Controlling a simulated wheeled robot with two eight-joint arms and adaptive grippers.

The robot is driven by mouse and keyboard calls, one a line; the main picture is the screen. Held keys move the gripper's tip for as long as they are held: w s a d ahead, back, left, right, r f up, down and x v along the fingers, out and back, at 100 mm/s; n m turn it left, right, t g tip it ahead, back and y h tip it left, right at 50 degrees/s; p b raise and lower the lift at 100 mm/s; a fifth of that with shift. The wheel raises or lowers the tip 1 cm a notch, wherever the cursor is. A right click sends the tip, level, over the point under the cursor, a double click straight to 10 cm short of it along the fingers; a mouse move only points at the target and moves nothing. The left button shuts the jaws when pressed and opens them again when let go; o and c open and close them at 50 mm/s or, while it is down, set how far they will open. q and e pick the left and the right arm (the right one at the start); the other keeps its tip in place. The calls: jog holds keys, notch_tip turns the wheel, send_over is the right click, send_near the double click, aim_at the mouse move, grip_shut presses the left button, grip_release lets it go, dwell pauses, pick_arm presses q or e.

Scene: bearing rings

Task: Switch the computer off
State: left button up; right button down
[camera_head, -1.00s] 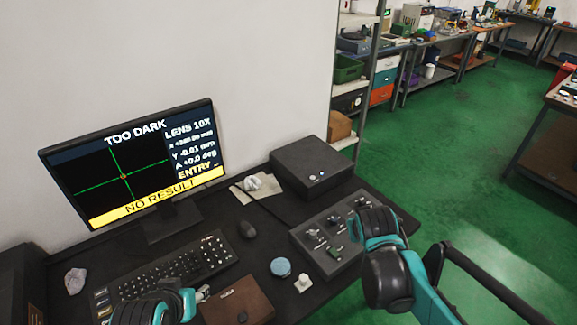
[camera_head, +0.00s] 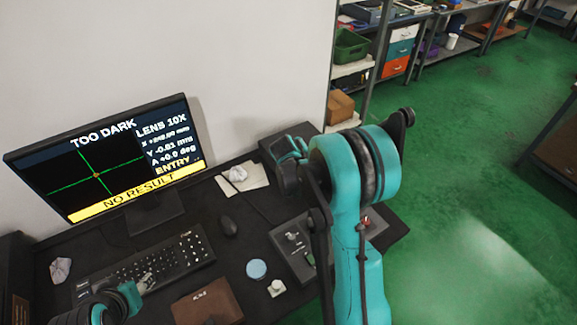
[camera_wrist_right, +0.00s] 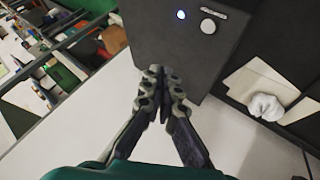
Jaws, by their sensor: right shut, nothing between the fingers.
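The computer is a black box (camera_head: 272,143) at the back of the desk, mostly hidden behind my right arm in the head view. In the right wrist view the computer (camera_wrist_right: 155,35) fills the upper middle, with a lit blue-white light (camera_wrist_right: 181,14) and a round pale button (camera_wrist_right: 208,26) on its face. My right gripper (camera_wrist_right: 165,72) is shut and empty, its fingertips at the computer's edge in the picture, below the button; contact cannot be told. My left gripper (camera_head: 142,284) is over the keyboard's front edge; its fingers are too small to judge.
The monitor (camera_head: 110,160) reads "TOO DARK" and "NO RESULT". Crumpled paper (camera_wrist_right: 265,107) lies beside the computer.

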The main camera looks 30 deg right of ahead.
jog(key=shift+a, duration=0.1)
dwell(0.3)
notch_tip(320, 180, down, 8)
jog(key=b, duration=0.5)
jog(key=shift+r+b, duration=0.2)
jog(key=shift+b, duration=0.1)
jog(key=shift+f+b, duration=0.5)
jog(key=shift+f, duration=0.15)
jog(key=shift+f, duration=0.1)
dwell(0.4)
jog(key=shift+f+b, duration=0.25)
jog(key=shift+b, duration=0.15)
jog(key=shift+f+b, duration=0.4)
dwell(0.4)
jog(key=shift+r, duration=0.15)
jog(key=shift+r+p, duration=0.55)
jog(key=shift+r, duration=0.15)
